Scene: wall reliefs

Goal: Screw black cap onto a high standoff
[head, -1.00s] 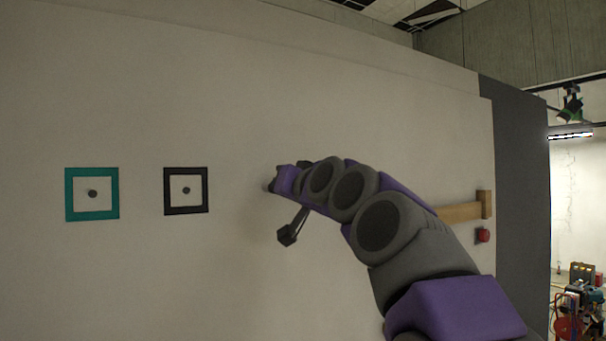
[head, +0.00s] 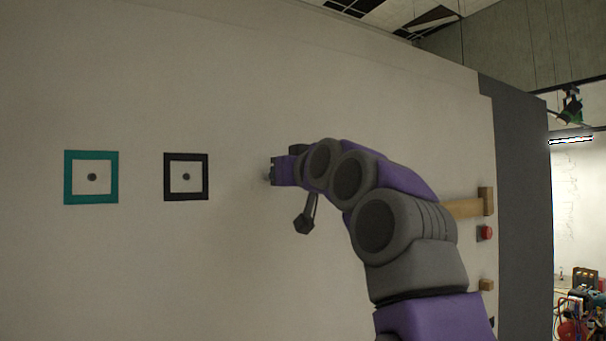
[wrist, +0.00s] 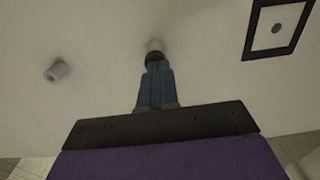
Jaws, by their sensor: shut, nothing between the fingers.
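In the wrist view, a dark cap-like piece (wrist: 155,58) sits at the tip of a pale standoff (wrist: 154,45) on the wall. My gripper (wrist: 154,68) is shut, its blue fingers directly in front of the dark piece. Whether they touch it is unclear. A second pale grey standoff (wrist: 57,71), with no dark cap visible, sticks out to the left. In the head view, my gripper (head: 272,173) is at the wall, right of the black frame, and hides most of what lies at its tip.
A black square frame (head: 168,177) and a teal square frame (head: 68,178) each surround a dark round knob on the wall. A wooden bar (head: 463,208) and a red button (head: 484,233) are right of my arm. The lower left wall is clear.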

